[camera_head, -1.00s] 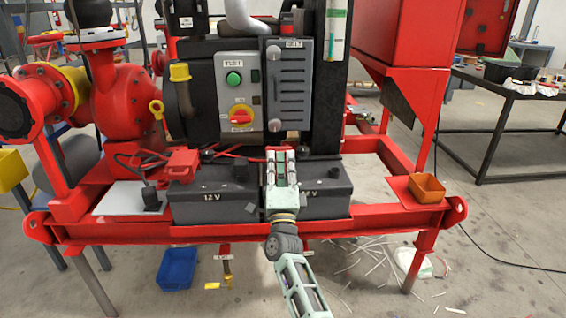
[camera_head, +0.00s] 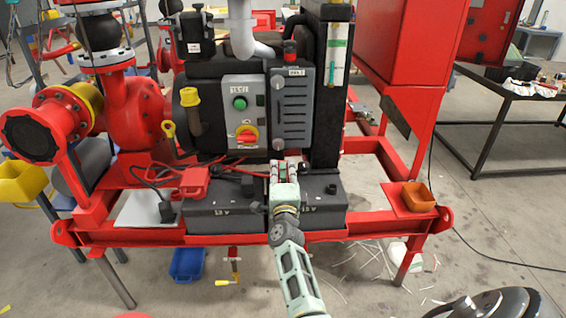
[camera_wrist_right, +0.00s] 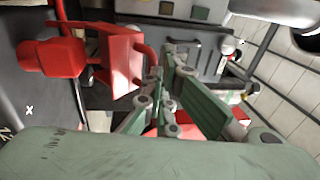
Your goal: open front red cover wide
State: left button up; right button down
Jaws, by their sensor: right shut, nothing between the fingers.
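I cannot tell for sure which red part is the front red cover. A red box-like cover (camera_head: 195,182) sits on the left black battery (camera_head: 225,215), with red cable at it. In the right wrist view the red cover (camera_wrist_right: 122,58) is left of my fingers and apart from them. My right gripper (camera_head: 286,168) is over the batteries, right of that cover, in front of the grey control box. It is shut and empty; its fingers also show in the right wrist view (camera_wrist_right: 165,85). More red shows behind the fingers, mostly hidden. My left gripper is not in view.
The control box (camera_head: 241,112) with a green button and red-yellow switch stands behind the batteries. A red frame rail (camera_head: 150,240) runs along the front. An orange tray (camera_head: 418,196) is at right, a blue bin (camera_head: 187,264) below. A black table (camera_head: 500,85) stands back right.

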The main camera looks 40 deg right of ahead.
jog(key=w+r, duration=0.1)
jog(key=w+d+r, duration=0.1)
jog(key=r, duration=0.1)
jog(key=w+d+r+p, duration=0.1)
jog(key=shift+w+d+r, duration=0.15)
jog(key=shift+w+r, duration=0.2)
jog(key=shift+w, duration=0.05)
jog(key=shift+w+d+f, duration=0.1)
dwell(1.0)
